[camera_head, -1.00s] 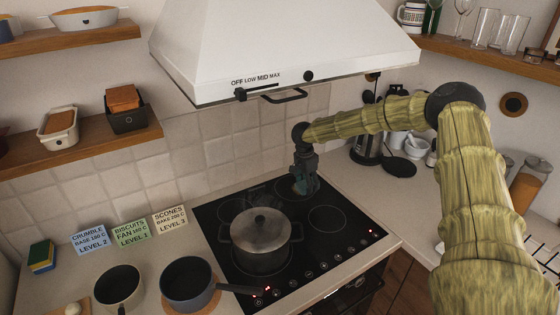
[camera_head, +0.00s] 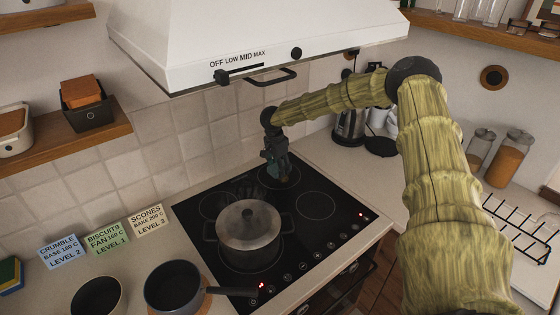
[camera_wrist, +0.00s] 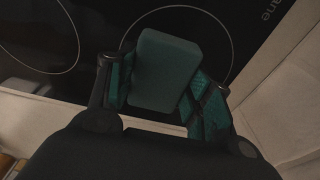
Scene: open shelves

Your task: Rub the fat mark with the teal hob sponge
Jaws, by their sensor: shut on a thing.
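The teal hob sponge (camera_wrist: 165,70) is between the fingers of my gripper (camera_wrist: 160,88), which is shut on it. In the head view my gripper (camera_head: 277,170) points down over the back right cooking zone of the black glass hob (camera_head: 305,240). The sponge is small and dark there, and I cannot tell whether it touches the glass. I cannot make out the fat mark clearly in either view; my gripper and the sponge cover part of the hob's back.
A lidded steel pot (camera_head: 248,225) stands on the hob, left and in front of my gripper. A dark saucepan (camera_head: 173,287) stands front left. The white cooker hood (camera_head: 255,45) hangs above. A kettle (camera_head: 350,125) and a wire rack (camera_head: 520,230) are at right.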

